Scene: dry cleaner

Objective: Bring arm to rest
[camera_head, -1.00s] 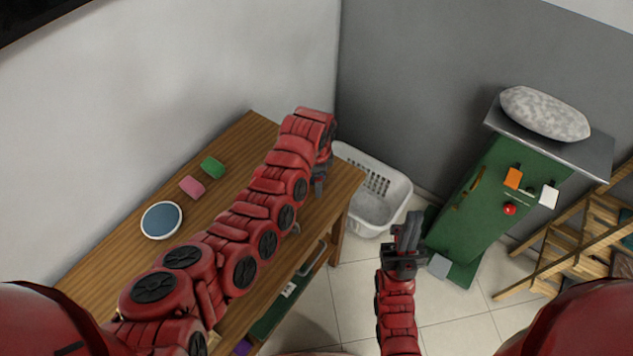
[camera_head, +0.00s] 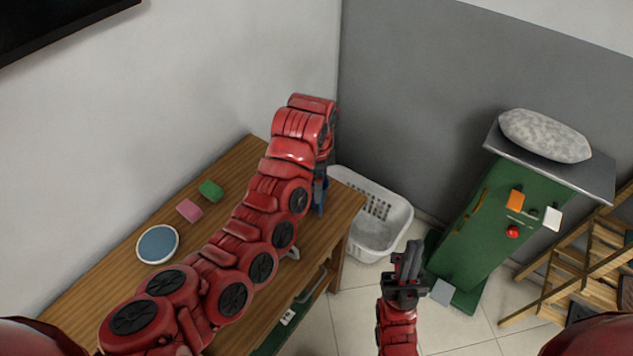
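My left arm, red with black joints, reaches from the lower left over the wooden table. Its wrist is over the table's far right end. My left gripper (camera_head: 320,188) points down there and is mostly hidden behind the wrist, with a small dark blue part showing; I cannot tell whether it is open or holds something. My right gripper (camera_head: 409,262) points up, clear of the table, above the tiled floor. Its dark fingers are close together with nothing visible between them.
The wooden table (camera_head: 107,262) holds a round blue dish with a white rim (camera_head: 158,245), a pink block (camera_head: 190,210) and a green block (camera_head: 211,191). A white basket (camera_head: 378,232) stands beyond it. A green cabinet (camera_head: 478,239) and wooden rack (camera_head: 560,281) stand right.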

